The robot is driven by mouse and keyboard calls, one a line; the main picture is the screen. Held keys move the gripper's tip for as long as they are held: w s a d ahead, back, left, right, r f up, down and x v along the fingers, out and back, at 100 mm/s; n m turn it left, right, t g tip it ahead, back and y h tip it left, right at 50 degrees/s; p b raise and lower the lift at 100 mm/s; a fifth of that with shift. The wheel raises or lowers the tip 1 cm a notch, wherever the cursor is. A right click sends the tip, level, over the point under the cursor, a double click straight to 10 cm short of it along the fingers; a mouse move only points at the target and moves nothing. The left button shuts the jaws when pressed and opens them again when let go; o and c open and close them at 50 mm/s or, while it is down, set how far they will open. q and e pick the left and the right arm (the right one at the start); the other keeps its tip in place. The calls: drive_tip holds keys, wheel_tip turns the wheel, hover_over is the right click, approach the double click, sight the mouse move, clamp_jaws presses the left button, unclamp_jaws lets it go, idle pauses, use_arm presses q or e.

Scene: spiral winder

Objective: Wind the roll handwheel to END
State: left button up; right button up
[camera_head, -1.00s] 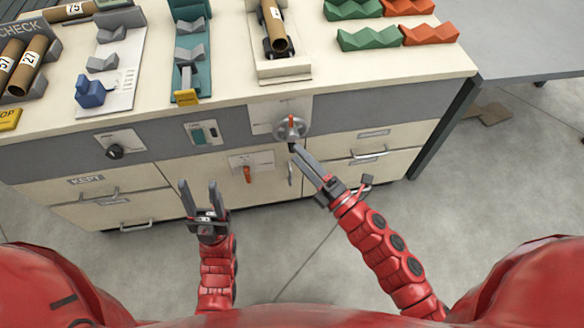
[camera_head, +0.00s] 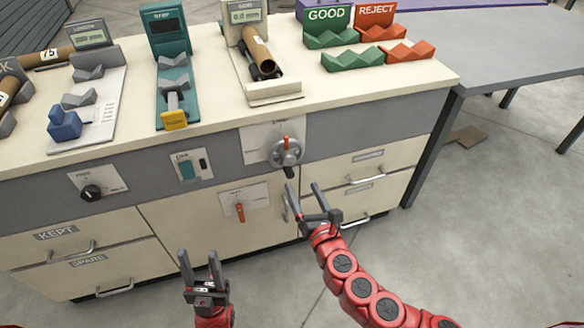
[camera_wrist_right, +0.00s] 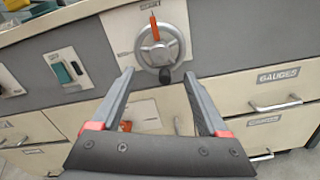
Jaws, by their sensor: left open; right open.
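The roll handwheel (camera_head: 286,151) is a grey spoked wheel on a white plate on the bench front. An orange pointer stands upright at its top, and a dark knob (camera_head: 290,172) hangs at its bottom. In the right wrist view the handwheel (camera_wrist_right: 160,46) shows ahead of the fingers, its knob (camera_wrist_right: 165,76) between and beyond the tips. My right gripper (camera_head: 304,187) is open and empty, just below the knob and apart from it. My left gripper (camera_head: 199,256) is open and empty, low in front of the drawers. The plate's lettering is too small to read.
An orange lever (camera_head: 240,212) sits on a plate below left of the handwheel. A teal switch (camera_head: 187,169) and a black dial (camera_head: 91,192) are further left. Drawer handles (camera_head: 365,177) stick out at right. A roll (camera_head: 262,58) rests in a cradle above.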

sight(290, 162)
drive_tip(key=x, duration=0.9)
drive_tip(key=shift+w+a+f, duration=0.1)
drive_tip(key=shift+w, duration=0.15)
clamp_jaws()
